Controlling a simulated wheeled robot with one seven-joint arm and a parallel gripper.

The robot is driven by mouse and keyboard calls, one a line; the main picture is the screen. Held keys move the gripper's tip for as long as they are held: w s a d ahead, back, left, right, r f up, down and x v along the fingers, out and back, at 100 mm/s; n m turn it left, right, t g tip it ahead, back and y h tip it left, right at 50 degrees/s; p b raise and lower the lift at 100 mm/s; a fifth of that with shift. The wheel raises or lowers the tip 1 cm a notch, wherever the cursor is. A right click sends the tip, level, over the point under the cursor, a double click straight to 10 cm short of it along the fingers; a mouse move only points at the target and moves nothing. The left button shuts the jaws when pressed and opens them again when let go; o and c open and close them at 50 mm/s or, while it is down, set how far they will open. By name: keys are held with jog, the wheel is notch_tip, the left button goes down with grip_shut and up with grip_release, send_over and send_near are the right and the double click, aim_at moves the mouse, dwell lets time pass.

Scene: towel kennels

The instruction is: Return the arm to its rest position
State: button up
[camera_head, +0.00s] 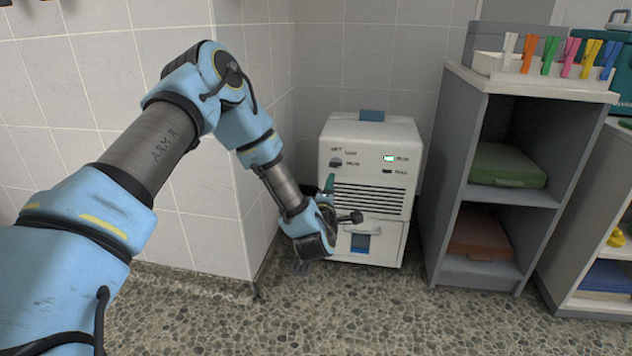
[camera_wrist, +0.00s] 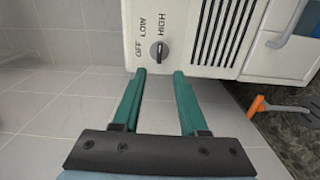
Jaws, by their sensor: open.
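My arm (camera_head: 150,150) reaches out from the left of the head view and bends down at its elbow toward a white machine (camera_head: 372,135) by the wall. My gripper (camera_wrist: 159,73) is open, with two green fingers apart and nothing between them. In the wrist view, its fingertips point at the machine's dial (camera_wrist: 159,51), just short of it or close to touching; the gap is hard to judge. The dial is marked OFF, LOW and HIGH. In the head view, the wrist covers part of the machine's lower left front, and a green finger shows there.
A green light (camera_head: 389,158) glows on the machine. A grey shelf (camera_head: 455,170) stands close on its right, with coloured pegs on top. A tiled wall corner (camera_head: 215,180) stands close behind the arm. An orange object (camera_wrist: 262,105) shows beside the machine. Speckled floor in front is open.

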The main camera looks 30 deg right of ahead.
jog(key=w+a+r+m+g+y+p, duration=0.1)
jog(key=w+a+r+m+g, duration=0.15)
jog(key=a, duration=0.25)
jog(key=w+a+r+m+g+y, duration=0.1)
jog(key=w+a+m, duration=0.2)
jog(key=w+a, duration=0.1)
jog(key=w+a+r+m+g+y, duration=0.1)
jog(key=a+y, duration=0.2)
jog(key=a, duration=0.5)
jog(key=a+r+m+g+y, duration=0.1)
jog(key=a+r+m+y, duration=0.1)
jog(key=a, duration=0.7)
jog(key=s+a+r+m+g+y+p, duration=0.1)
jog(key=s+a+r+g+y, duration=0.1)
jog(key=s+a, duration=0.45)
jog(key=s+a+r+g+y, duration=0.15)
jog(key=s+a, duration=0.25)
jog(key=a, duration=0.6)
jog(key=s+a+r+m+g+y+p, duration=0.1)
jog(key=s+a+r+g+y, duration=0.1)
jog(key=s+a, duration=0.5)
notch_tip(320, 180, up, 38)
jog(key=w+a+p, duration=0.1)
jog(key=p, duration=3.7)
jog(key=shift+w+a+g, duration=0.15)
jog(key=shift+g, duration=0.15)
jog(key=shift+f+h, duration=0.1)
jog(key=shift+h, duration=0.15)
